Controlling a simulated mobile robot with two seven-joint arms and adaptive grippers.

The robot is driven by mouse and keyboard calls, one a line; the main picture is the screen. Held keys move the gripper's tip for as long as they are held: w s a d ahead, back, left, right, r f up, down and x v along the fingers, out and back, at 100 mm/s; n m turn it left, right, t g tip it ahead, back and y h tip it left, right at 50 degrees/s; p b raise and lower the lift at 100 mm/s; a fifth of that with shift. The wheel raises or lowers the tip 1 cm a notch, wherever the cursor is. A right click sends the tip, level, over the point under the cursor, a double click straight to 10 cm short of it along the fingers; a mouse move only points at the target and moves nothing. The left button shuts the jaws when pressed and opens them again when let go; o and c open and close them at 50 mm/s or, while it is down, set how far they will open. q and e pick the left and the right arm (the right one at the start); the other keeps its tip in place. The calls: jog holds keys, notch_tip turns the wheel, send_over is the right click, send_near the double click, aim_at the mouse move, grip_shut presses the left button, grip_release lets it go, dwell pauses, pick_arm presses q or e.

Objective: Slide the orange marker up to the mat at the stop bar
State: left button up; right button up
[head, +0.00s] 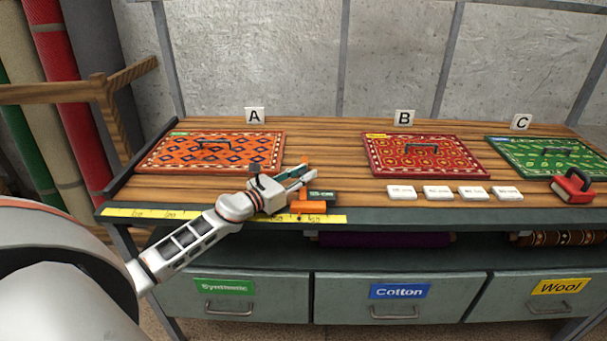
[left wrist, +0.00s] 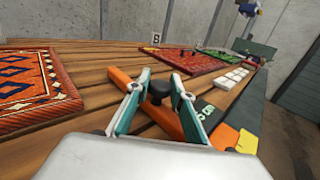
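The orange marker (head: 309,207) sits on the yellow scale strip (head: 165,213) at the table's front edge. Its long orange arm (left wrist: 122,78) lies back across the planks, with a black knob (left wrist: 160,90) on top. Bare planks separate mat and marker. My right gripper is not in view.
A red mat (head: 420,157) and a green mat (head: 550,155) lie to the right. A small dark display (head: 322,196) is beside the marker.

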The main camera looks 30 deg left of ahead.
pick_arm(q)
jog(key=s+a+b, duration=0.1)
jog(key=a+b, duration=0.1)
jog(key=a, duration=0.1)
jog(key=s+a+b, duration=0.1)
jog(key=shift+s+a+f, duration=0.25)
jog(key=shift+s+f, duration=0.05)
jog(key=shift+s, duration=0.05)
jog(key=shift+s+a+r, duration=0.15)
jog(key=shift+a, duration=0.1)
jog(key=shift+r, duration=0.15)
jog(key=o, duration=0.9)
jog(key=v, duration=1.2)
